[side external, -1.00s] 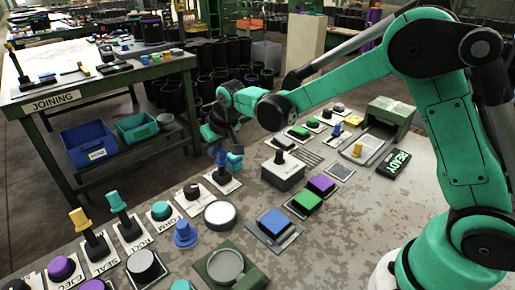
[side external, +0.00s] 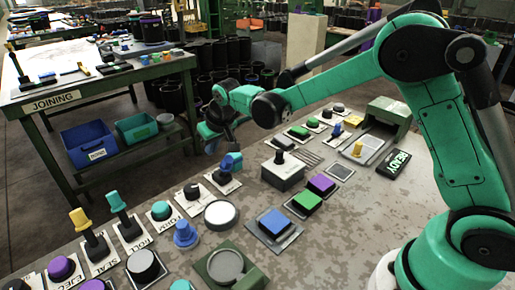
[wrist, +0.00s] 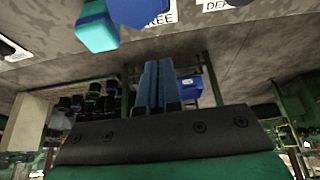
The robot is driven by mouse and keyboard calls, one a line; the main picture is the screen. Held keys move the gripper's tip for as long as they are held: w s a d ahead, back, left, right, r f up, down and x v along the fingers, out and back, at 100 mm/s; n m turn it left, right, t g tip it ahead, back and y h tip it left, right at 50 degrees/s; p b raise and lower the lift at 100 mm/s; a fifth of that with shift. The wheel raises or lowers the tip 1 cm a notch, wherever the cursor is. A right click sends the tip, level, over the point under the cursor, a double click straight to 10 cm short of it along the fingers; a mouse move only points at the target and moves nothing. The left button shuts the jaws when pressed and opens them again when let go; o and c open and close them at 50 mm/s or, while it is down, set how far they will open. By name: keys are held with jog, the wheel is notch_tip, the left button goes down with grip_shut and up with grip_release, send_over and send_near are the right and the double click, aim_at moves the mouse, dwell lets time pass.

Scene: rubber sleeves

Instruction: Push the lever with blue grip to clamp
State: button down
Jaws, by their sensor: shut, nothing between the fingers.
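The lever with the blue grip (side external: 231,162) stands near the far edge of the bench, on a white plate (side external: 222,184). Its grip also shows at the top left of the wrist view (wrist: 98,28), with part of a label reading "FREE" beside it. My gripper (side external: 211,147) is just left of the grip in the side view, near the bench's far edge, and looks apart from it. In the wrist view my blue fingers (wrist: 158,64) are together and empty, right of and below the grip.
A black knob (side external: 192,190) and a grey box with a black lever (side external: 283,172) flank the lever. Blue buttons (side external: 273,222) and other controls crowd the bench. The "JOINING" table (side external: 54,101) with a blue bin (side external: 84,141) stands beyond an open floor gap.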

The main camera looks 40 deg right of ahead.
notch_tip(320, 180, up, 8)
dwell(1.0)
jog(key=s+d+t, duration=0.1)
jog(key=s+d, duration=0.1)
jog(key=s, duration=0.8)
jog(key=s+d+t, duration=0.1)
jog(key=s+d, duration=0.1)
jog(key=s, duration=0.8)
jog(key=shift+s+f, duration=0.2)
jog(key=shift+f, duration=0.1)
